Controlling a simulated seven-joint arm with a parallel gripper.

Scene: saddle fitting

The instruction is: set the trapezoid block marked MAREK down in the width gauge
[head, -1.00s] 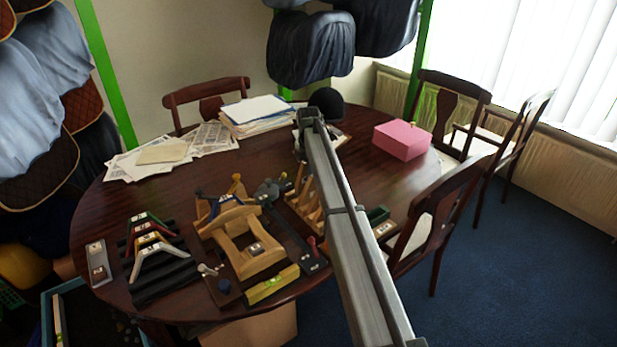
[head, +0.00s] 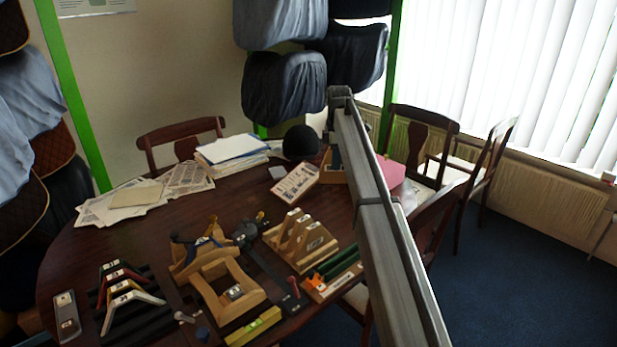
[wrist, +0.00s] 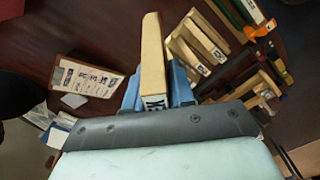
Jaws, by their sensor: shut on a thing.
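My gripper (wrist: 155,90) is shut on a pale wooden block (wrist: 152,50), with blue fingers on both sides of it. A label at the block's near end shows only partly, with a K readable. In the head view, my gripper (head: 334,152) hangs beyond the far end of my arm, near the back right of the table, and the block is hard to make out there. A dark bar with a grey head and red knob, perhaps the width gauge (head: 270,267), lies mid-table beside the wooden saddle tree (head: 238,308). The gripper is well apart from it.
A slotted wooden rack (head: 312,258) holds several similar blocks. A printed-top box (head: 292,184) lies near the gripper. Coloured arches stand on a black ribbed base (head: 150,322). Papers (head: 130,203) cover the back left.

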